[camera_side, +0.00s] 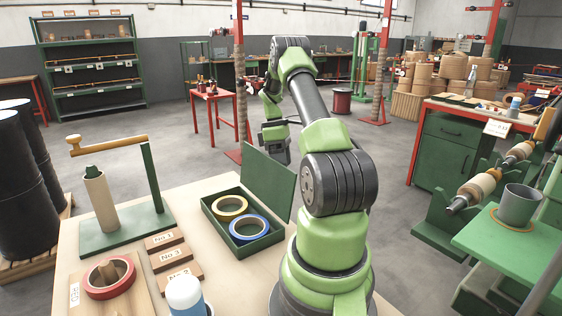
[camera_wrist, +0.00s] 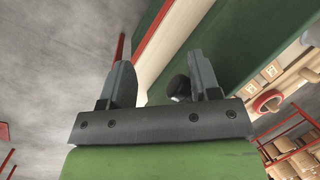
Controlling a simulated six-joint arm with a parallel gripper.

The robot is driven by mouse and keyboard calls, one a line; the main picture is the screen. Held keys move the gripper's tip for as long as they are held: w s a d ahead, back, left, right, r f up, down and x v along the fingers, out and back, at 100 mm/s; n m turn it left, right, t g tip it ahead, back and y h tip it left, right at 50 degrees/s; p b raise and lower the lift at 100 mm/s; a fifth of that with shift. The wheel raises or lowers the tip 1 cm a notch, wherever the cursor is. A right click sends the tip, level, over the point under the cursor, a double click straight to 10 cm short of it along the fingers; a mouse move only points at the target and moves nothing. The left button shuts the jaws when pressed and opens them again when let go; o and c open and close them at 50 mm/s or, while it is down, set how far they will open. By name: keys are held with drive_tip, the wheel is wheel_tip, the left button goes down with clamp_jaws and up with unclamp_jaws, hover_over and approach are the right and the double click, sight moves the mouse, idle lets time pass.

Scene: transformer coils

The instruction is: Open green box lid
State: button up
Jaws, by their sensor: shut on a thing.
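The green box (camera_side: 212,222) sits on the pale wooden table, with a yellow tape roll (camera_side: 230,208) and a blue tape roll (camera_side: 248,229) inside. Its green lid (camera_side: 268,182) stands raised and tilted along the box's far right side, so the box is open. My gripper (camera_side: 278,156) is just behind the lid's upper edge in the side view, its fingertips partly hidden. In the wrist view my gripper (camera_wrist: 163,78) has a dark round knob (camera_wrist: 178,88) between its fingers, nearer the right finger. My gripper is shut on this knob; the contact itself is hard to see.
A green stand with a wooden-handled arm (camera_side: 152,178) is at the table's left. A red tape roll (camera_side: 110,290), several labelled wooden blocks (camera_side: 166,240) and a blue-and-white container (camera_side: 184,296) lie nearer the front. Beyond the lid is open floor and a red table (camera_side: 216,96).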

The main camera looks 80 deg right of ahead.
drive_tip(key=o, duration=0.8)
drive_tip(key=shift+w+d+f, duration=0.2)
drive_tip(key=shift+f, duration=0.1)
drive_tip(key=shift+r, duration=0.1)
drive_tip(key=shift+v, duration=5.1)
drive_tip(key=shift+s+a, duration=0.15)
